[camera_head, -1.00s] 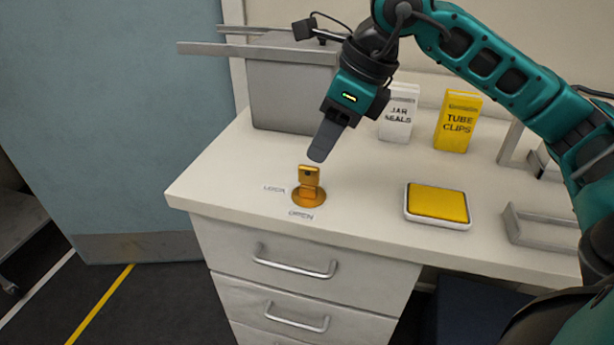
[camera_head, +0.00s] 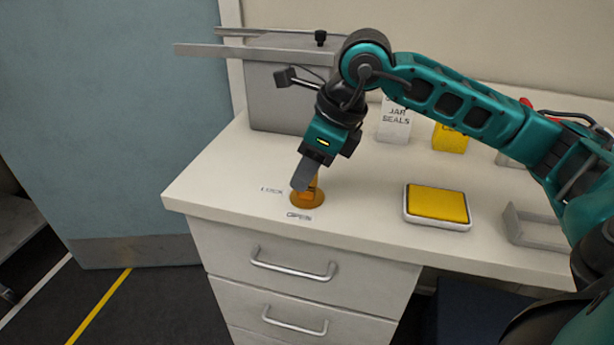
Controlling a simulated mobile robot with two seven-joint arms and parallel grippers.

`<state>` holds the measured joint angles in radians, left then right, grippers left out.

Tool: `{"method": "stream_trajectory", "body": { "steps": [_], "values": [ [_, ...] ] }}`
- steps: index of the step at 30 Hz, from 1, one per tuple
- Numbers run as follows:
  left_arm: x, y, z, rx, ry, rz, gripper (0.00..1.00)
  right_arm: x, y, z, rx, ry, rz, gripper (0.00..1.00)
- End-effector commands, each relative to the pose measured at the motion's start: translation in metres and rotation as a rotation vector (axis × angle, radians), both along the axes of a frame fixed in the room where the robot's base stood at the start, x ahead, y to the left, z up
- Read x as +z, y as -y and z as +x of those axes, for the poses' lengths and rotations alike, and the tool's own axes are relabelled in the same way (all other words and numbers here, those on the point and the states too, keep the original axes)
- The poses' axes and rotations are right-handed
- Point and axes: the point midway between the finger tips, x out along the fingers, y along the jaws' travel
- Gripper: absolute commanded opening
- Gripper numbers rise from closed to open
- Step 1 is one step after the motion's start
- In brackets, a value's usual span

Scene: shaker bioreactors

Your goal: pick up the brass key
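The brass key (camera_head: 313,190) stands upright in a round brass base (camera_head: 308,202) near the front left of the white counter. Labels reading LOCK and OPEN lie on the counter beside the base. My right gripper (camera_head: 302,180) points down at the key, its near finger covering most of the key's upper part. I cannot tell whether the fingers touch the key or how far apart they are, since only one finger shows clearly. My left gripper is not in view.
A grey box (camera_head: 275,95) with long metal bars stands behind the key. A white JAR SEALS box (camera_head: 394,122) and a yellow box (camera_head: 450,137) stand at the back. A yellow-topped tray (camera_head: 437,205) and a metal bracket (camera_head: 530,228) lie to the right.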

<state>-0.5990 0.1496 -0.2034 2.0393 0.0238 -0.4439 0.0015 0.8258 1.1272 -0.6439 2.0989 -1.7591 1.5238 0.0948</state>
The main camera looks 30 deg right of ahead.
Motion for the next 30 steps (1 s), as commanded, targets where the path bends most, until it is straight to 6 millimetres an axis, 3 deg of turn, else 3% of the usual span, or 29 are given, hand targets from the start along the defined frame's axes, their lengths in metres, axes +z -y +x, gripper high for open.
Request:
{"method": "stream_trajectory", "body": {
  "steps": [10,23,30],
  "values": [
    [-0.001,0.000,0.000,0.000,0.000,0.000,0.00,0.000,0.000,0.000,0.000,0.000,0.000,0.00],
    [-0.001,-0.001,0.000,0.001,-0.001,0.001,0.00,0.002,0.000,0.000,0.000,0.001,0.000,0.00],
    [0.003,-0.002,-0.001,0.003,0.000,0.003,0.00,0.025,0.000,0.001,0.000,0.006,0.002,0.00]
  ]
}}
